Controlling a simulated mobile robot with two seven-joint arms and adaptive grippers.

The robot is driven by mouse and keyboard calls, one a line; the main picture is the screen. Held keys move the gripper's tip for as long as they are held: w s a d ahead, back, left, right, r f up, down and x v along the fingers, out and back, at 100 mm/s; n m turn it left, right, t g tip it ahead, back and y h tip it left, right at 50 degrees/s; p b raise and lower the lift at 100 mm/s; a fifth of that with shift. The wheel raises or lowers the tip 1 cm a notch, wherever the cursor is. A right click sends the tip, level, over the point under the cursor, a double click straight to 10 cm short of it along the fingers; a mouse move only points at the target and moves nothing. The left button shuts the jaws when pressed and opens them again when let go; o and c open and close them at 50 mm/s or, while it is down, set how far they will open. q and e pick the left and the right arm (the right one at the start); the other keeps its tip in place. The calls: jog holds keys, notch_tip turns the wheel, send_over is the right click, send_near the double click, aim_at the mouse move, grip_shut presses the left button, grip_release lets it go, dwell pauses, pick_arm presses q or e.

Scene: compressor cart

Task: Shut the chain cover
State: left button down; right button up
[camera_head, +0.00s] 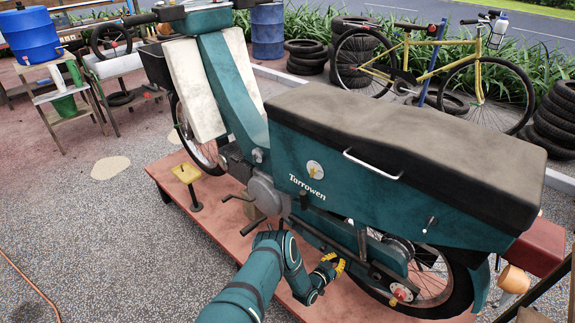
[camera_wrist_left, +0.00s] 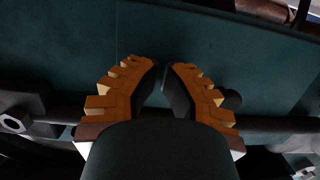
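The teal moped marked "Tarrowen" (camera_head: 330,215) stands upright on a low red platform. A teal panel low in front of the rear wheel, which looks like the chain cover (camera_head: 388,256), sits beside dark round parts; its exact angle is hard to tell. My left gripper (camera_head: 334,264) is low at the moped's near side, just left of this panel. In the left wrist view its yellow-orange fingers (camera_wrist_left: 161,68) have their tips almost together, with nothing seen between them. They face a broad teal surface (camera_wrist_left: 220,50); contact cannot be told. My right gripper is not in view.
The red platform (camera_head: 222,222) lies under the moped. The rear wheel (camera_head: 432,275) is to the right. Open gravel lies at left.

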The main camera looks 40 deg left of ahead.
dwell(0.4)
pick_arm(q)
jog(key=s+p, duration=0.4)
jog(key=s, duration=0.6)
jog(key=shift+a, duration=0.4)
dwell(0.4)
dwell(0.5)
